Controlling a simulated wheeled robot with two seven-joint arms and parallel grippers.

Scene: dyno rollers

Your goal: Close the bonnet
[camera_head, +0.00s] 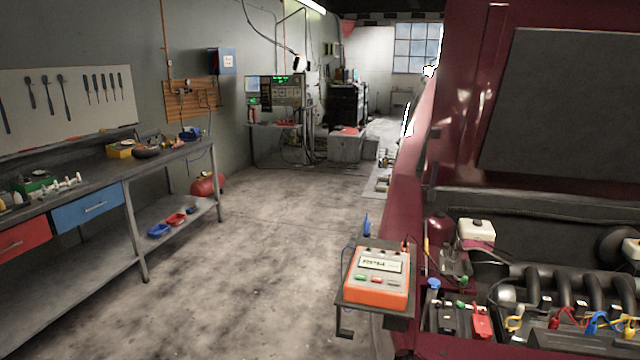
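The bonnet (540,75) of a dark red car is raised at the right, its dark inner panel (565,105) facing me. Below it the engine bay is open, with black engine pipes (560,285), a white-capped reservoir (476,233) and coloured leads (600,322) in view. The top of the bonnet and the right part of the car are cut off by the picture's edge. Neither of my grippers shows in the head view.
An orange tester (378,277) sits on a small shelf at the car's near left corner. A workbench (110,180) with drawers and tools runs along the left wall. The concrete floor (250,250) between bench and car is clear. Test equipment (277,95) stands at the back.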

